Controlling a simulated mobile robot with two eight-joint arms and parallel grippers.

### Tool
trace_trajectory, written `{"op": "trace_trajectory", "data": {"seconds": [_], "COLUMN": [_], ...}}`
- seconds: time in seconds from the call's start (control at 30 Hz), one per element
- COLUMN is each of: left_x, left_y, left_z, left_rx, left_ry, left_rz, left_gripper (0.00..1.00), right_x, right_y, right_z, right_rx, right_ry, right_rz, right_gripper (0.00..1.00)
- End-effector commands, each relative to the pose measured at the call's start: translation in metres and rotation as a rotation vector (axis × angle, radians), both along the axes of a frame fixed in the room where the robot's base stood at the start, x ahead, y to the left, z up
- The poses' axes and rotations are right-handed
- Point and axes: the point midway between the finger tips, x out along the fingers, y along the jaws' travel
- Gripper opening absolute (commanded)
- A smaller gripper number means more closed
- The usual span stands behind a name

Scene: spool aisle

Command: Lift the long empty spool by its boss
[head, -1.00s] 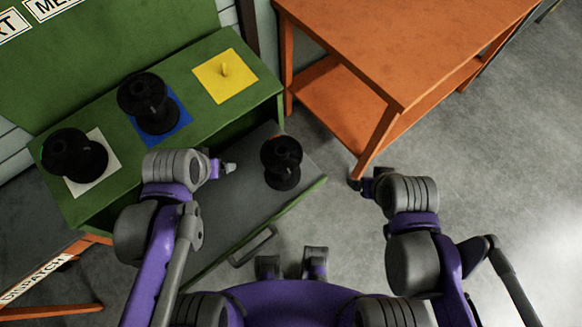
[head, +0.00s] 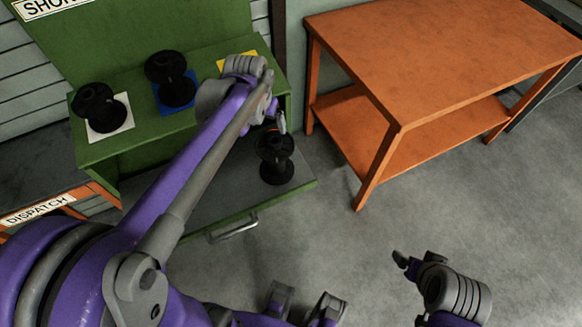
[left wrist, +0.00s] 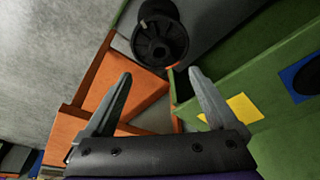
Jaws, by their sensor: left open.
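A black spool (head: 275,157) with wide flanges stands upright on the grey floor of the pulled-out green drawer; I cannot tell whether it is the long one. It also shows in the left wrist view (left wrist: 160,45), its round end with a central boss facing the camera. My left gripper (head: 279,121) is close to the spool's top in the head view. In the left wrist view the jaws (left wrist: 160,73) are spread and empty, with the spool beyond the tips. My right gripper (head: 416,260) hangs at the lower right, away from the spools; its jaws are unclear.
Two more black spools stand on the green shelf, on a white pad (head: 124,124) and a blue pad (head: 159,97). A yellow pad (head: 224,65) is partly behind my left arm. An orange table (head: 430,60) stands to the right. The drawer has a handle (head: 233,227).

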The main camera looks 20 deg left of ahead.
Motion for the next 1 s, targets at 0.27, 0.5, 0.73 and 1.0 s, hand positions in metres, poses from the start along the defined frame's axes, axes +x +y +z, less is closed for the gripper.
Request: {"op": "trace_trajectory", "data": {"seconds": [0.27, 0.5, 0.73, 1.0], "left_x": [0.011, 0.020, 0.024, 0.032], "left_y": [0.006, 0.006, 0.008, 0.009], "left_z": [-0.021, -0.053, -0.074, -0.105], "left_rx": [-0.001, -0.001, -0.001, -0.001], "left_ry": [0.007, 0.007, 0.006, 0.006], "left_rz": [0.003, 0.003, 0.003, 0.003], "left_gripper": [0.92, 0.92, 0.92, 0.92], "right_x": [-0.001, -0.001, -0.002, -0.002], "right_y": [0.000, 0.000, 0.000, 0.000], "right_z": [-0.004, -0.007, -0.008, -0.011], "right_rx": [0.000, 0.000, 0.000, 0.000], "right_ry": [0.002, 0.003, 0.003, 0.004], "right_rz": [0.000, 0.000, 0.000, 0.000], "right_gripper": [0.91, 0.91, 0.91, 0.91]}}
